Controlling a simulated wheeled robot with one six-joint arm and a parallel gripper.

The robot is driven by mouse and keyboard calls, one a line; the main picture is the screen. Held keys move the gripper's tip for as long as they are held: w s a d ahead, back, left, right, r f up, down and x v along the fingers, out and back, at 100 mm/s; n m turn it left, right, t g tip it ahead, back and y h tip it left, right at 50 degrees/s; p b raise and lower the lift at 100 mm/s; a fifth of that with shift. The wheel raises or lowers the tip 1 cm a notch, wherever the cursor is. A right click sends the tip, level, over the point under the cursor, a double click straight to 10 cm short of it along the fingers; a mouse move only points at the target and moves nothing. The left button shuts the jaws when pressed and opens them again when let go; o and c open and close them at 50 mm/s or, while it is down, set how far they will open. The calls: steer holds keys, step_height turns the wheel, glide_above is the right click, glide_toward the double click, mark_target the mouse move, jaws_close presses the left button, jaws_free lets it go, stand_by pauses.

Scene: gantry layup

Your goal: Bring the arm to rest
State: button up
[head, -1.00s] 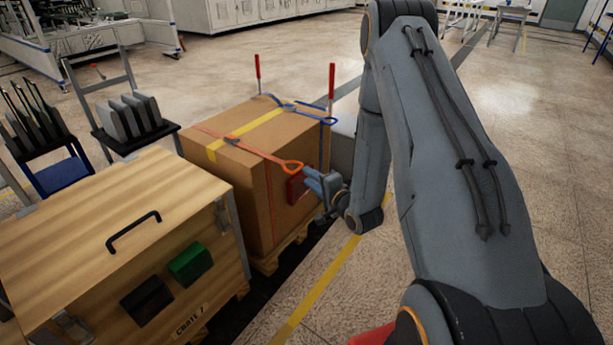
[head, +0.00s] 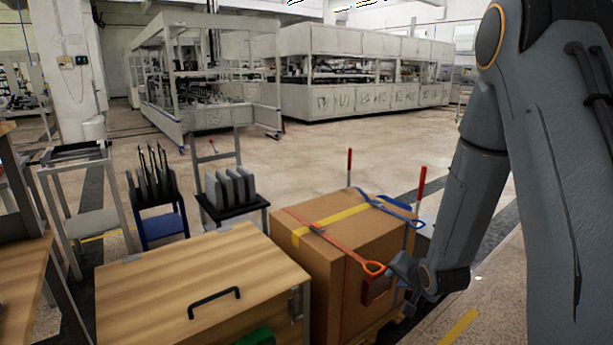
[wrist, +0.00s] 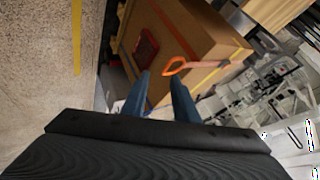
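My arm (head: 485,165) reaches down from the upper right of the head view. My gripper (head: 404,268) is in front of the right-hand face of the cardboard box (head: 345,235), close to an orange strap handle (head: 373,268). In the wrist view the two blue fingers of my gripper (wrist: 160,78) stand apart with nothing between them. The handle (wrist: 176,66) and the box (wrist: 190,35) lie beyond the fingertips. I cannot tell how wide the gap to the box is.
A wooden crate (head: 180,280) with a black handle stands left of the box. Two upright red-tipped rods (head: 420,184) rise behind the box. Racks with dark panels (head: 155,190) and grey panels (head: 232,188) stand further back. Open floor (head: 340,155) lies behind the box.

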steer(key=s+a+r+n+g+p, duration=0.1)
steer(key=s+a+r+n+g, duration=0.1)
steer(key=s+r, duration=0.3)
steer(key=s+a+r+n+g+p, duration=0.1)
steer(key=s+a+r+n+g, duration=0.1)
steer(key=s, duration=1.2)
steer(key=s+a+r+n+g+p, duration=0.2)
steer(key=s+r+n+g, duration=0.2)
steer(key=s+r, duration=0.4)
steer(key=shift+s+a+g+h, duration=0.3)
steer(key=shift+s+g, duration=0.4)
steer(key=shift+s, duration=0.5)
steer(key=shift+d, duration=0.15)
